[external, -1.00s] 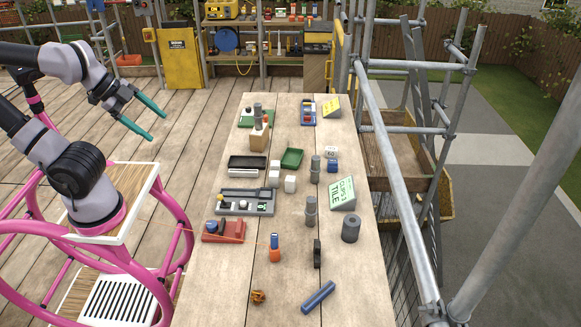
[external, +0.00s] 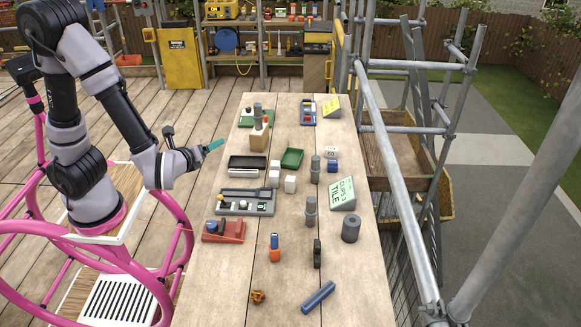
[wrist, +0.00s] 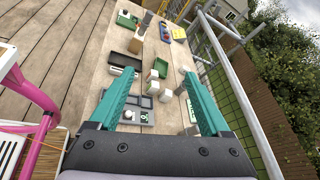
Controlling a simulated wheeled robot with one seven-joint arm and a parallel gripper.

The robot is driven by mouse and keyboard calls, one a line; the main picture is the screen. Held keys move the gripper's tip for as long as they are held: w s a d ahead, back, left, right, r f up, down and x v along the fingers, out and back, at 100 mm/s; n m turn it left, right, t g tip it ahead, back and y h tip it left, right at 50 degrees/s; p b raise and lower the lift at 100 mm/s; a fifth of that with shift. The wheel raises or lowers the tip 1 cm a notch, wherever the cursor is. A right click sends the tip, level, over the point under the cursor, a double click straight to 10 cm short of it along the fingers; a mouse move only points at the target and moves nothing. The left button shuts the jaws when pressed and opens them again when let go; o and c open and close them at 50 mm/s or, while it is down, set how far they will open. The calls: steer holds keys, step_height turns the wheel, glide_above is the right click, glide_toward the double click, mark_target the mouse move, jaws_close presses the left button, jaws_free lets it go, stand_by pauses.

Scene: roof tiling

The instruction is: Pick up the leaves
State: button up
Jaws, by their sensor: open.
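A small orange-brown crumpled clump (external: 258,296), which looks like the leaves, lies on the near left part of the wooden bench (external: 285,283) in the external view. I cannot make it out in the wrist view. My gripper (external: 215,145) has teal fingers and hangs above the left edge of the bench, level with its far half. It is well away from the clump and holds nothing. In the wrist view my gripper (wrist: 157,73) has its two fingers wide apart, with bench items beyond them.
Near the clump are a blue bar (external: 318,297), an orange-and-blue bottle (external: 274,248) and a dark upright tool (external: 317,253). A red tray (external: 224,236) and a grey tray (external: 262,208) sit further back. Scaffold poles (external: 395,190) run along the right side.

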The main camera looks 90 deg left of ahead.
steer(key=w+d+f+m+t, duration=0.4)
steer(key=w+f+m, duration=0.1)
steer(key=m+t+h, duration=0.6)
steer(key=m+h, duration=0.9)
steer(key=m, duration=0.1)
glide_toward(254, 294)
steer(key=w+f, duration=0.2)
steer(key=w, duration=0.1)
steer(key=shift+w+f, duration=0.3)
steer(key=shift+w, duration=0.05)
steer(key=shift+x, duration=2.95)
steer(key=shift+a, duration=0.1)
jaws_close()
